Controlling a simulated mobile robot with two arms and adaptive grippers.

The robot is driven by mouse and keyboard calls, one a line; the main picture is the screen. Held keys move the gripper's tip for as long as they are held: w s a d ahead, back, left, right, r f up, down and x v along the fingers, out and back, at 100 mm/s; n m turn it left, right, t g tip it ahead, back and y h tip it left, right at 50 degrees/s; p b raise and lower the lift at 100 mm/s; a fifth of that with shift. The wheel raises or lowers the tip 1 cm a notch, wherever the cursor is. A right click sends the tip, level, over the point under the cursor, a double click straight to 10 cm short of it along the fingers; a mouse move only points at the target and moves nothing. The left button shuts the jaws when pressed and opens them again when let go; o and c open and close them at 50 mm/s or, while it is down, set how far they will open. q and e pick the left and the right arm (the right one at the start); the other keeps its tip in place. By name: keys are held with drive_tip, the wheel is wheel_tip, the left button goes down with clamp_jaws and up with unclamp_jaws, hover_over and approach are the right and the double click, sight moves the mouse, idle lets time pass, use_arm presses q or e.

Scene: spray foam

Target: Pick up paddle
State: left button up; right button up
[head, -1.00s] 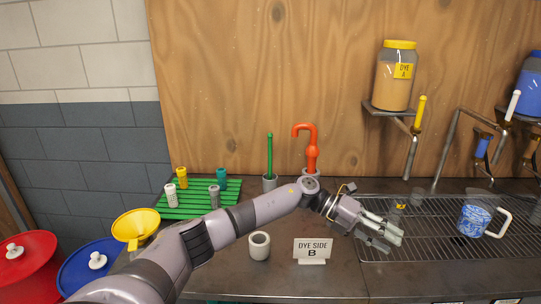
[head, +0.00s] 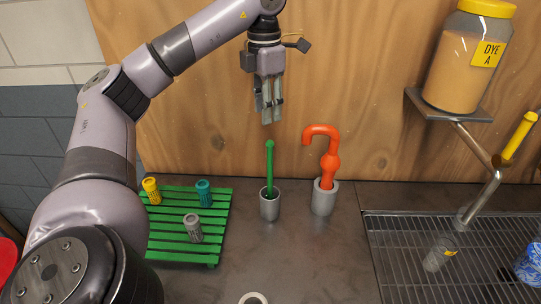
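The paddle looks to be the green rod (head: 270,160) standing upright in a small grey cup (head: 269,208) on the dark counter. Its lower end is hidden inside the cup. My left gripper (head: 267,118) hangs above the rod with its fingers pointing down, apart from the rod's top in the picture. Its fingers look close together and overlap from this angle, so I cannot tell whether they are open or shut. Nothing shows between them. My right gripper is not in view.
An orange hooked tool (head: 326,160) stands in another grey cup (head: 324,198) just right. A green slatted rack (head: 180,246) with small capped containers is at left. A metal grate (head: 400,260) and dye jar (head: 466,62) are at right. The wooden wall is close behind.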

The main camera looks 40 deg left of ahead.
use_arm(q)
wheel_tip(320, 180, down, 7)
drive_tip(key=b, duration=0.4)
drive_tip(key=p, duration=0.3)
hover_over(270, 181)
wheel_tip(270, 181, down, 10)
drive_tip(key=shift+w+a+r, duration=0.1)
drive_tip(key=shift+w+a, duration=0.2)
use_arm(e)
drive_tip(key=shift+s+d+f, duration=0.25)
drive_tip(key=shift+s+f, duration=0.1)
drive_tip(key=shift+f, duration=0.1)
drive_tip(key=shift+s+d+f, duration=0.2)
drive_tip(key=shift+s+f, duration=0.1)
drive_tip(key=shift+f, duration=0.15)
use_arm(q)
clamp_jaws()
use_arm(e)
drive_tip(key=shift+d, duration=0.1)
